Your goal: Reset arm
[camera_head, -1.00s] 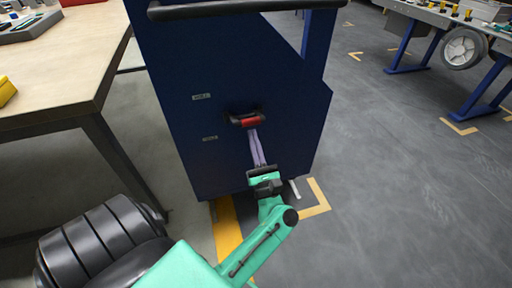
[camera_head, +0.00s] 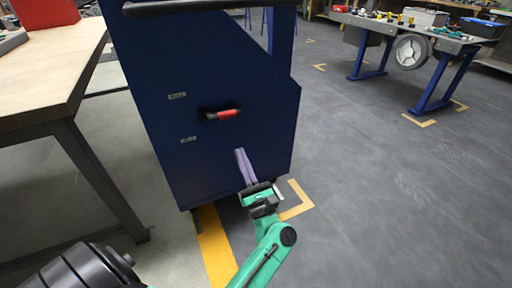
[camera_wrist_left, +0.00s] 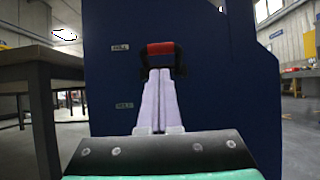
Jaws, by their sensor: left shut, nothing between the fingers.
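My left gripper (camera_head: 241,157) is shut and empty, its pale fingers together, in front of the side of a dark blue cabinet (camera_head: 150,75). A red and black handle (camera_head: 222,114) is on that side, above and a little left of the fingertips in the head view. In the left wrist view my left gripper (camera_wrist_left: 160,75) points at the handle (camera_wrist_left: 161,50), which shows just beyond the fingertips. The gripper looks apart from the handle in the head view. My right gripper is out of view.
A wooden-topped table (camera_head: 50,70) stands at the left with a red box (camera_head: 47,12) on it. A workbench with blue legs (camera_head: 430,38) and a wheel (camera_head: 412,49) stands at the back right. The grey floor (camera_head: 390,200) on the right is clear.

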